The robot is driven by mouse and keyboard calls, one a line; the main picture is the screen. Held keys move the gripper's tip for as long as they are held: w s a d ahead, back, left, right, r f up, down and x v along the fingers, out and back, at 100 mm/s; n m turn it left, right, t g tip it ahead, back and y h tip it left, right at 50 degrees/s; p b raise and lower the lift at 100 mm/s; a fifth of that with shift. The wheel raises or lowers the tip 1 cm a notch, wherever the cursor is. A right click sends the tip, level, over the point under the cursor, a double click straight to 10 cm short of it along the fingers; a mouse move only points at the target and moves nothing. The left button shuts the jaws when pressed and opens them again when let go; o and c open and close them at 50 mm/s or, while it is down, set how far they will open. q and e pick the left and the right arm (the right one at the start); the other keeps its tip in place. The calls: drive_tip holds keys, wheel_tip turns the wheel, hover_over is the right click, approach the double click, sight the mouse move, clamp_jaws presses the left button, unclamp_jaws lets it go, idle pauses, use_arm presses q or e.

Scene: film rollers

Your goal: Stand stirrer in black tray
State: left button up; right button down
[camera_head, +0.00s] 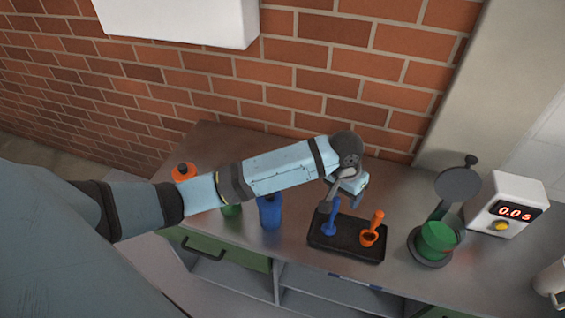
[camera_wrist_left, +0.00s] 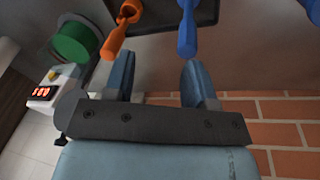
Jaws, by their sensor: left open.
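The black tray (camera_head: 347,250) lies on the metal counter. A blue stirrer (camera_head: 331,220) stands upright at its left side, and an orange stirrer (camera_head: 373,228) stands at its right side, leaning slightly. My left gripper (camera_head: 343,190) is over the back of the tray, close to the blue stirrer's top. In the left wrist view, my left gripper (camera_wrist_left: 159,62) is open, with nothing between its fingers. There the blue stirrer (camera_wrist_left: 187,32) is just beyond the right-hand finger, and the orange stirrer (camera_wrist_left: 122,28) is beyond the left-hand one. My right gripper is not in view.
A blue bottle (camera_head: 270,212), a green bottle (camera_head: 231,210) and an orange-topped bottle (camera_head: 184,173) stand left of the tray, partly behind my arm. Right of it are a stand with a green piece (camera_head: 437,240), a white timer (camera_head: 506,204) reading 0.0s, and a pale mug (camera_head: 551,281).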

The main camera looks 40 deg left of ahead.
use_arm(q)
drive_tip(key=s+d+f+t+h, duration=0.3)
drive_tip(key=s+f, duration=0.3)
drive_tip(key=f, duration=0.2)
drive_tip(key=s+a+f+t+y, duration=0.1)
drive_tip(key=s+a+f+t, duration=0.1)
drive_tip(key=s, duration=0.6)
drive_tip(key=s+a+f+m+t, duration=0.1)
drive_tip(key=s+a+f+t, duration=0.2)
drive_tip(key=s, duration=0.6)
drive_tip(key=a+t, duration=0.2)
drive_tip(key=a, duration=0.1)
drive_tip(key=shift+a+f+y, duration=0.25)
drive_tip(key=shift+f+y, duration=0.1)
drive_tip(key=shift+y, duration=0.05)
